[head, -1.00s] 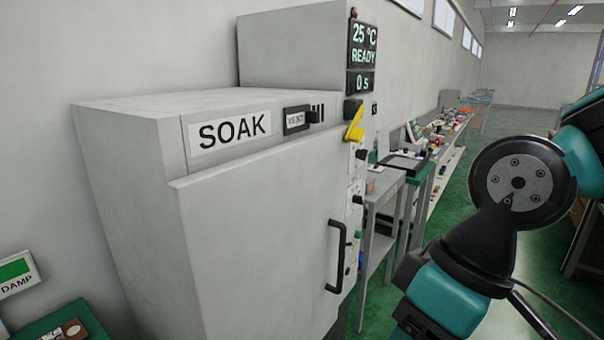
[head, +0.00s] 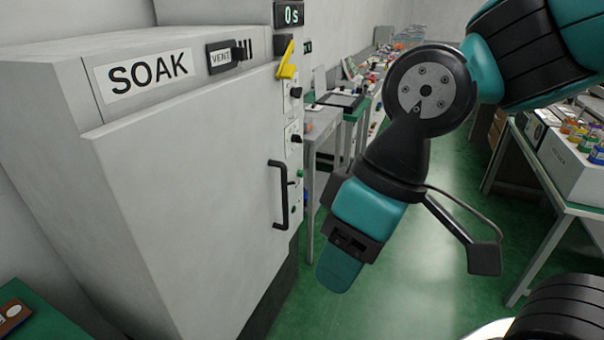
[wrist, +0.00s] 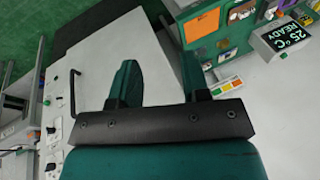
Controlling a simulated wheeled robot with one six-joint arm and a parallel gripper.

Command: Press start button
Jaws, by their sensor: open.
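The large grey SOAK oven (head: 190,190) fills the left of the head view, its door shut with a black handle (head: 279,195). Its narrow right side carries black knobs and small buttons. My gripper (head: 340,275) hangs right of the handle, apart from the oven, seen edge-on. In the wrist view its two teal fingers (wrist: 158,68) are spread with nothing between them. The control strip shows at the left there, with knobs (wrist: 52,129) and small buttons.
A yellow lever (head: 287,65) and a VENT slider (head: 221,56) are near the oven's top. A display (wrist: 284,38) reads 25 °C READY. Benches with clutter stand behind, and a table (head: 575,190) is at the right. Green floor (head: 420,260) is open between.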

